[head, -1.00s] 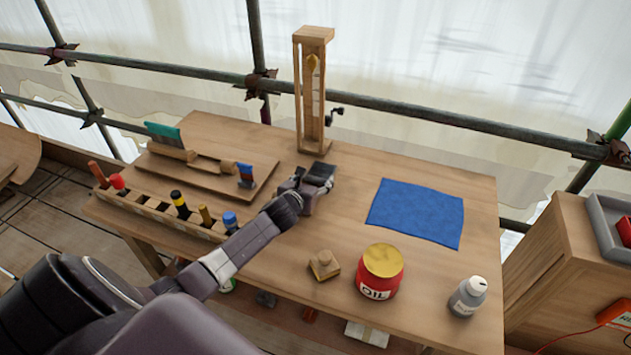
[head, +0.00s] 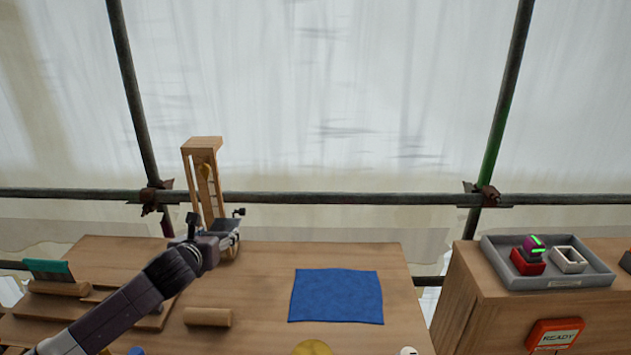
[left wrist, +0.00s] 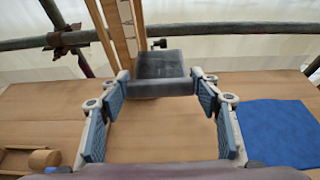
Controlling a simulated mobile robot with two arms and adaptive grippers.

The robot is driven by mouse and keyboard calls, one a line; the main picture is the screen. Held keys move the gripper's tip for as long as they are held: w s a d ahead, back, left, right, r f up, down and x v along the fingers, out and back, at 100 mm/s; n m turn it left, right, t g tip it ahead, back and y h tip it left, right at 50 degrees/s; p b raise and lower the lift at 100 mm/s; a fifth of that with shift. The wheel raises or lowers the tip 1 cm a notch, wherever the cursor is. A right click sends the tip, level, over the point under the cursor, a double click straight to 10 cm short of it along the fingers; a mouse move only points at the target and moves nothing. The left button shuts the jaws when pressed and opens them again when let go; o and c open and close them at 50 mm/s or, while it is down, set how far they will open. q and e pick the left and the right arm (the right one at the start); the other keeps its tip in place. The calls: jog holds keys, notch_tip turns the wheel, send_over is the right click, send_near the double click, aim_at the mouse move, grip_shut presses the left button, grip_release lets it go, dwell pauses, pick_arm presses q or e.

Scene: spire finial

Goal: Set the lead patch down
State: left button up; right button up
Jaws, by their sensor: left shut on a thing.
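My left gripper (head: 224,238) is shut on the lead patch, a dark grey piece (head: 228,226), in front of the tall wooden stand on the bench. In the left wrist view the patch (left wrist: 163,72) sits between the far ends of the fingers (left wrist: 160,85), with a flat face and a bent near edge. It is above the wood top; whether it touches anything is hard to tell. A blue cloth (head: 337,296) lies flat on the bench (head: 260,285), right of the gripper; it also shows in the left wrist view (left wrist: 278,130). My right gripper is out of view.
The wooden stand (head: 203,190) with a small crank rises behind the gripper. A wooden cylinder (head: 207,317) and a teal brush (head: 48,270) are at the left. A grey tray (head: 565,281) stands on the right cabinet, above an orange READY box (head: 556,338). Bench between gripper and cloth is clear.

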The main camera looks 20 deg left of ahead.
pick_arm(q)
jog(key=s+d+f+n+y, duration=0.1)
jog(key=s+d+f, duration=0.25)
jog(key=d, duration=0.55)
jog(key=s+d+f+n+y, duration=0.1)
jog(key=s+d+f, duration=0.1)
jog(key=s+d, duration=0.45)
jog(key=s+d+r, duration=0.4)
jog(key=s, duration=0.4)
jog(key=s+d+r+n+g+y, duration=0.1)
jog(key=s+d+r, duration=0.3)
jog(key=s, duration=0.4)
jog(key=shift+r, duration=0.25)
jog(key=shift+r, duration=0.1)
jog(key=shift+w, duration=0.1)
jog(key=shift+y, duration=0.3)
